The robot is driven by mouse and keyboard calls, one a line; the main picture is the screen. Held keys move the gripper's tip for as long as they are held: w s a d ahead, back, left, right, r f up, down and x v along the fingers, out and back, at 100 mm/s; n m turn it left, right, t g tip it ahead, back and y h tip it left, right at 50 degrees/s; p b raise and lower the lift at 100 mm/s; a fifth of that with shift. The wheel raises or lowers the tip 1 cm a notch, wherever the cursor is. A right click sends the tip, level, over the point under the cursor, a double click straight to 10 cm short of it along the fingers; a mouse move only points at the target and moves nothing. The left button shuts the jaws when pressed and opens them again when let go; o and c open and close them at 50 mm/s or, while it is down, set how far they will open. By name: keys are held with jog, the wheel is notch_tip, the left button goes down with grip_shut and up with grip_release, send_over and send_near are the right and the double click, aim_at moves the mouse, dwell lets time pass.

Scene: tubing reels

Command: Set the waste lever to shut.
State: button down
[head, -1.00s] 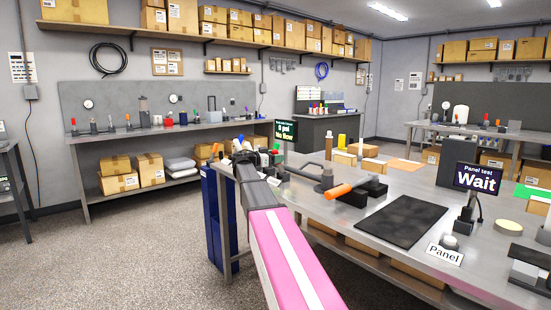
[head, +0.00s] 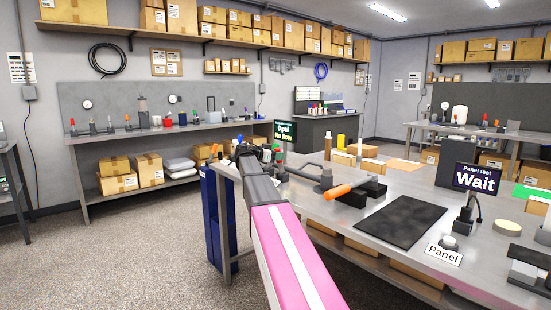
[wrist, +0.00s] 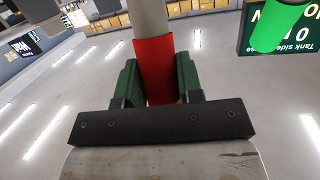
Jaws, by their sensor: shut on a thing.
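In the wrist view, my gripper (wrist: 158,85) has its two green fingers closed on a red sleeve or handle (wrist: 154,62). The handle is on a pale grey rod that runs up out of the picture. It may be the waste lever, but I see no label on it. A bright green cylinder (wrist: 282,25) stands to the right, apart from my fingers. In the head view, my pink and dark arm reaches to the near left end of the bench, and my gripper's fingertips are hidden there.
The bench (head: 370,232) holds an orange-handled lever (head: 338,191), a black mat (head: 400,226), a "Panel" card (head: 444,254) and a screen reading "Panel test Wait" (head: 477,179). A small screen (head: 284,132) reads "No flow". Open floor lies left of the bench.

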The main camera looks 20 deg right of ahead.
jog(key=y, duration=0.1)
jog(key=d+y, duration=0.1)
jog(key=w+d, duration=0.1)
jog(key=shift+d+r+g+y, duration=0.25)
jog(key=shift+r+g+y, duration=0.1)
jog(key=shift+g+y, duration=0.05)
jog(key=shift+w+d+y, duration=0.35)
jog(key=shift+d+y, duration=0.35)
jog(key=shift+y, duration=0.1)
jog(key=shift+w+d+f+n+g+y, duration=0.15)
jog(key=shift+d+f+g+y, duration=0.1)
jog(key=shift+d+y, duration=0.35)
jog(key=shift+w+d+f+n+g+y, duration=0.2)
jog(key=shift+d+y, duration=0.25)
jog(key=shift+y, duration=0.15)
jog(key=shift+w+d+f+n+g+y, duration=0.15)
jog(key=shift+d+g+y, duration=0.1)
jog(key=shift+d+y, duration=0.35)
jog(key=c, duration=0.8)
grip_release()
jog(key=v, duration=1)
jog(key=shift+a+r, duration=0.3)
